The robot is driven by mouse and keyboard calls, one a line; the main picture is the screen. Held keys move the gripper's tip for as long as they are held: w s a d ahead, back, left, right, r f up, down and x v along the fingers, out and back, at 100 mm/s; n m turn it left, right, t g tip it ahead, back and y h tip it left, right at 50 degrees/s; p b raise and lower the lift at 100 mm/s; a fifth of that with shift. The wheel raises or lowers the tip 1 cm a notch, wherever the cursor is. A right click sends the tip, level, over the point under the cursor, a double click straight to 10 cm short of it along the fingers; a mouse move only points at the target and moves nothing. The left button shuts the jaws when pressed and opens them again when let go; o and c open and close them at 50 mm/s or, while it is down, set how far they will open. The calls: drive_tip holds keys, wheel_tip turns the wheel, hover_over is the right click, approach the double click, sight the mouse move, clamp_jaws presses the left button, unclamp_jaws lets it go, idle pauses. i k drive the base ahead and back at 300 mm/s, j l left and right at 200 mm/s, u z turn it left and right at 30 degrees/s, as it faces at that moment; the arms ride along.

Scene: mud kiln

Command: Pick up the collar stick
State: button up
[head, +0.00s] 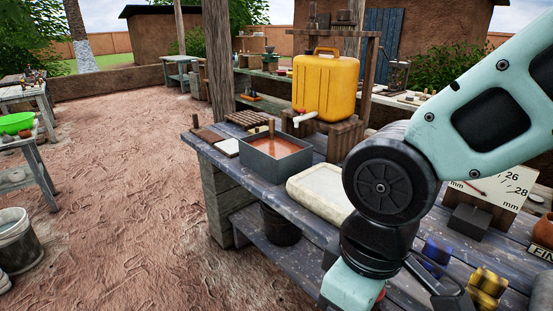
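I cannot identify the collar stick with certainty. A thin brown upright stick (272,128) stands at the grey basin of reddish liquid (276,162) on the workbench. A short dark reddish line also shows on the tilted white board marked 26 and 28 mm (493,182), but I cannot tell if it is a separate stick. My arm crosses the right side of the view and bends down in front of the bench.
The bench (220,160) holds a yellow jug (326,85) on a wooden stand, a pale slab (318,188), a blue block (437,252) and a yellow brass-like block (487,285). A dark bucket (280,224) sits on the lower shelf. Open earth floor lies left.

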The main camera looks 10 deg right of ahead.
sight(271, 121)
drive_tip(key=i+j+z, duration=0.3)
drive_tip(key=i+j, duration=2.45)
drive_tip(key=j, duration=0.15)
